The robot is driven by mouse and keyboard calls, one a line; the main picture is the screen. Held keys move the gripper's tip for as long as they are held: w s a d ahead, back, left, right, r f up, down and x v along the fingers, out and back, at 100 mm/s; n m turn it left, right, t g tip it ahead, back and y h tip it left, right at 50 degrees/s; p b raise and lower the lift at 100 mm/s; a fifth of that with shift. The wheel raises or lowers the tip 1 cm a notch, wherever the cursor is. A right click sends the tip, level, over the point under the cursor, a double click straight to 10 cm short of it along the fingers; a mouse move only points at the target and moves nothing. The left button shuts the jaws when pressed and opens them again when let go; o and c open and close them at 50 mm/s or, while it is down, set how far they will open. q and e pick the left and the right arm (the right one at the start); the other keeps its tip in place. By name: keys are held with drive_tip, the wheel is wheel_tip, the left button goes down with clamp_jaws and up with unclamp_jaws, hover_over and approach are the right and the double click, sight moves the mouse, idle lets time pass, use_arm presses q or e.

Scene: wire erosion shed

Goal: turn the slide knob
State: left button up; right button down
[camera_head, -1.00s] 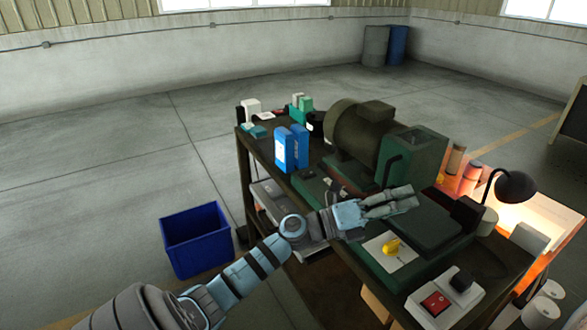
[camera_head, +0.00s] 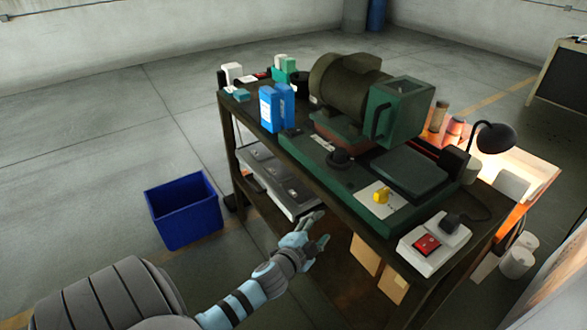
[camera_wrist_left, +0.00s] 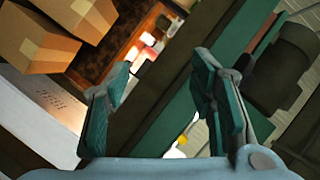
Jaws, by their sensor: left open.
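A yellow knob (camera_head: 381,196) stands on a white plate (camera_head: 371,205) at the front of the green machine (camera_head: 325,172). A round black knob (camera_head: 340,160) sits farther left on the same machine. I cannot tell which one is the slide knob. My left gripper (camera_head: 320,229) is open and empty, low in front of the bench's front edge, apart from both knobs. In the left wrist view, its spread fingers (camera_wrist_left: 160,75) have nothing between them, and the yellow knob (camera_wrist_left: 182,141) shows small beyond them. My right gripper is not in view.
A white box with a red switch (camera_head: 427,245) and a black lamp (camera_head: 494,137) are at the bench's right end. Blue boxes (camera_head: 276,107) stand on its left part. Grey drawers (camera_head: 275,180) hang below. A blue bin (camera_head: 184,211) stands on the floor, left.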

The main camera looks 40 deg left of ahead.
use_arm(q)
drive_tip(key=s+f+n+g+b, duration=0.1)
drive_tip(key=s+f, duration=0.3)
drive_tip(key=f, duration=0.5)
drive_tip(key=s+f+n+g+b, duration=0.2)
drive_tip(key=s+f, duration=0.3)
drive_tip(key=f, duration=0.4)
drive_tip(key=shift+f+g, duration=0.35)
drive_tip(key=shift+g, duration=0.55)
drive_tip(key=shift+s+d, duration=0.1)
